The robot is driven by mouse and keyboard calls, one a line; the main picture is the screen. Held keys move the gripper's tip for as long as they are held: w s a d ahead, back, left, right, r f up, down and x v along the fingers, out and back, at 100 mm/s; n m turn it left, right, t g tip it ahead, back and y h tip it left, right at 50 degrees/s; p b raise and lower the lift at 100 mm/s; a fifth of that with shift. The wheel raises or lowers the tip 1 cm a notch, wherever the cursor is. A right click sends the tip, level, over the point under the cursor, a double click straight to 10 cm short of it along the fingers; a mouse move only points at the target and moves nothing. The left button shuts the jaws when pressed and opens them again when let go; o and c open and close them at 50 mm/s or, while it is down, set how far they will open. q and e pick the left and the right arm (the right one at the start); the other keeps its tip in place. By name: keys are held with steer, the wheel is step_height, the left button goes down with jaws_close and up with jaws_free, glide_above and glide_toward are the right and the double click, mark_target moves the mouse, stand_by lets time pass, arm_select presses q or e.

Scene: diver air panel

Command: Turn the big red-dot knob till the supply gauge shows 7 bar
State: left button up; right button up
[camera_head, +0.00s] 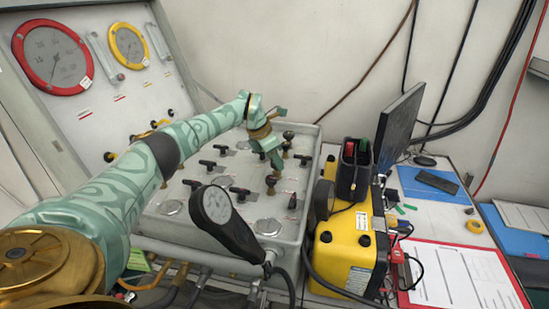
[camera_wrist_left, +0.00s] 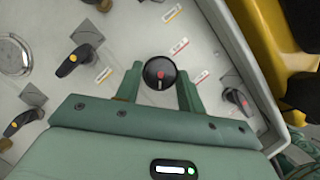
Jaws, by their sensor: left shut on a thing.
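The big black round knob with a red dot (camera_wrist_left: 160,73) sits between the two green fingers of my left gripper (camera_wrist_left: 159,88) in the left wrist view. The gripper is shut on it; the dot faces the camera. In the head view my left gripper (camera_head: 273,165) reaches down onto the back right of the grey valve panel (camera_head: 165,228), mostly hiding the knob. A red-rimmed gauge (camera_head: 52,57) and a yellow-rimmed gauge (camera_head: 129,45) are on the upright panel at the left. Their labels and figures are too small to read. My right gripper is out of view.
Several black lever handles (camera_wrist_left: 80,60) stand around the knob. A yellow case (camera_head: 345,250), a dark monitor (camera_head: 398,125) and a red clipboard (camera_head: 460,275) are at the right.

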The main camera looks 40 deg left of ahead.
arm_select(q)
steer(key=shift+w+a+f+m+h+b, duration=0.1)
steer(key=shift+m+h+b, duration=0.1)
steer(key=shift+m+b, duration=0.3)
steer(key=shift+a+m+h+b, duration=0.1)
steer(key=shift+m+h+b, duration=0.1)
steer(key=shift+m, duration=0.5)
steer(key=shift+m+g+b, duration=0.3)
steer(key=shift+m+b, duration=0.5)
steer(key=shift+m+h+b, duration=0.35)
steer(key=shift+m+h, duration=0.05)
steer(key=shift+r, duration=0.2)
steer(key=o, duration=1)
steer(key=shift+c, duration=0.2)
steer(key=p+v, duration=0.4)
steer(key=v, duration=1.2)
steer(key=shift+w+r, duration=0.2)
